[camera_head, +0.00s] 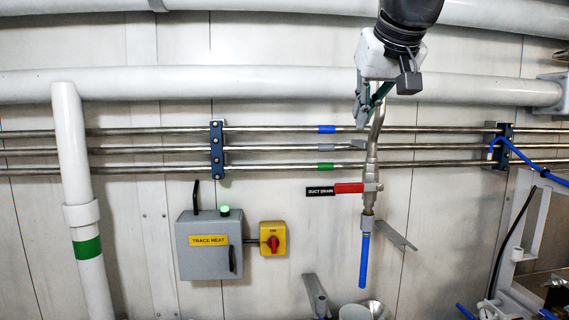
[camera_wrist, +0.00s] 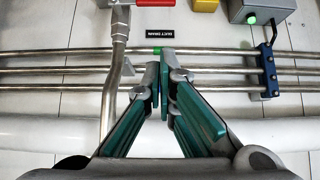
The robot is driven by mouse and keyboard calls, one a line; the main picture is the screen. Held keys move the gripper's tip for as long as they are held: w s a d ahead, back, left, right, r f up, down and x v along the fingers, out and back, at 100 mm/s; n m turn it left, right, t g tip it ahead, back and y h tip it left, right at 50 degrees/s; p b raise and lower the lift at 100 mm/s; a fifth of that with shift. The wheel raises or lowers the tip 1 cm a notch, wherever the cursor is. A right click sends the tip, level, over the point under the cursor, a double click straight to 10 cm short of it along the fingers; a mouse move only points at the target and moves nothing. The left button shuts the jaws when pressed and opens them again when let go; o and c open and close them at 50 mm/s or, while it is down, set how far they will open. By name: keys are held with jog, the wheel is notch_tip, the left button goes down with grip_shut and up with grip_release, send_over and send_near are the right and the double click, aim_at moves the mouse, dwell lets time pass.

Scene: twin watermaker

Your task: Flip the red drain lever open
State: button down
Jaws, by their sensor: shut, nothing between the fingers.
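The red drain lever (camera_head: 349,188) lies horizontal, pointing left from the valve body (camera_head: 371,188) on a vertical metal drain pipe (camera_head: 374,135). A black "DUCT DRAIN" label (camera_head: 320,191) sits at its left end. In the wrist view, which looks upside down, a bit of the red lever (camera_wrist: 146,2) shows at the top edge, near the label (camera_wrist: 159,31). My gripper (camera_head: 361,118) is above the lever and apart from it, in front of the upper pipes. Its green-padded fingers (camera_wrist: 163,62) are shut with nothing between them.
Three thin steel pipes (camera_head: 270,149) run across the wall behind my gripper, below a thick white pipe (camera_head: 250,83). A grey trace heat box (camera_head: 208,262) and a yellow switch box (camera_head: 272,253) are lower left. A blue tube (camera_head: 364,260) hangs below the valve.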

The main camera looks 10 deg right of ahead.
jog(key=shift+f, duration=0.15)
jog(key=p, duration=0.1)
send_over(360, 188)
jog(key=a, duration=0.3)
notch_tip(360, 188, down, 7)
jog(key=shift+s+f+p, duration=0.15)
jog(key=shift+f+p, duration=0.15)
jog(key=shift+f, duration=0.7)
jog(key=shift+s+f+p, duration=0.1)
jog(key=shift+f+p, duration=0.2)
jog(key=shift+f, duration=0.65)
jog(key=shift+a+f, duration=0.1)
jog(key=shift+f, duration=0.15)
